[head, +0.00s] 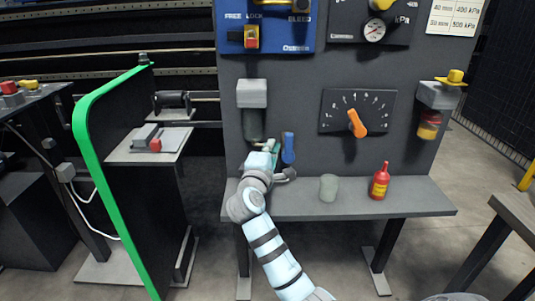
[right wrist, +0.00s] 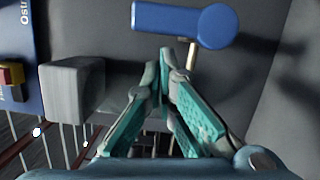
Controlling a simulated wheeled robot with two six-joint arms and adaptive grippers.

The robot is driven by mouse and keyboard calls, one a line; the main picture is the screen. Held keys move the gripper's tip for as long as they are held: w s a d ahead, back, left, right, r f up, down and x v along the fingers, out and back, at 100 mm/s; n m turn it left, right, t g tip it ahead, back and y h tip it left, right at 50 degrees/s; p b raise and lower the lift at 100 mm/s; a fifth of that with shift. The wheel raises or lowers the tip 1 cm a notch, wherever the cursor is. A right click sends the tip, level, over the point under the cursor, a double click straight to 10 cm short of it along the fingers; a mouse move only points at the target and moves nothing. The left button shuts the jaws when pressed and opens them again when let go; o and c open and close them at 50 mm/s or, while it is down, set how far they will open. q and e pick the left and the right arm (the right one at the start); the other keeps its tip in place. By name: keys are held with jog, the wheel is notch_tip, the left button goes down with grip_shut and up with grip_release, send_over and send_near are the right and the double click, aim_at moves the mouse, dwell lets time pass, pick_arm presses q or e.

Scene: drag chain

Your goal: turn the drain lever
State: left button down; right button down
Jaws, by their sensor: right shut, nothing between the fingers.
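The lever hangs about straight down. My right gripper (head: 272,147) is just left of the lever, in front of the panel. In the right wrist view the lever (right wrist: 185,22) lies across the top, with a thin pale stem below its rounded end. The teal fingers (right wrist: 165,62) are shut and empty, with their tips just below the lever. I cannot tell whether they touch it. My left gripper is not in view.
A grey shelf (head: 415,200) below holds a grey-green cup (head: 328,188) and a red bottle (head: 380,182). A dial with an orange pointer (head: 357,123) is to the right of the lever. A green-edged partition (head: 88,150) stands to the left.

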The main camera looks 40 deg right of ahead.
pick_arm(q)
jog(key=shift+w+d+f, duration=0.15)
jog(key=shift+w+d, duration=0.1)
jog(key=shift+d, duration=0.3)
pick_arm(e)
jog(key=shift+s+d+r+m, duration=0.2)
jog(key=shift+d+r+m, duration=0.1)
jog(key=shift+m, duration=0.6)
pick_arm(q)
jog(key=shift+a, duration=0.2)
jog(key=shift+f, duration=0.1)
pick_arm(e)
jog(key=shift+a, duration=0.1)
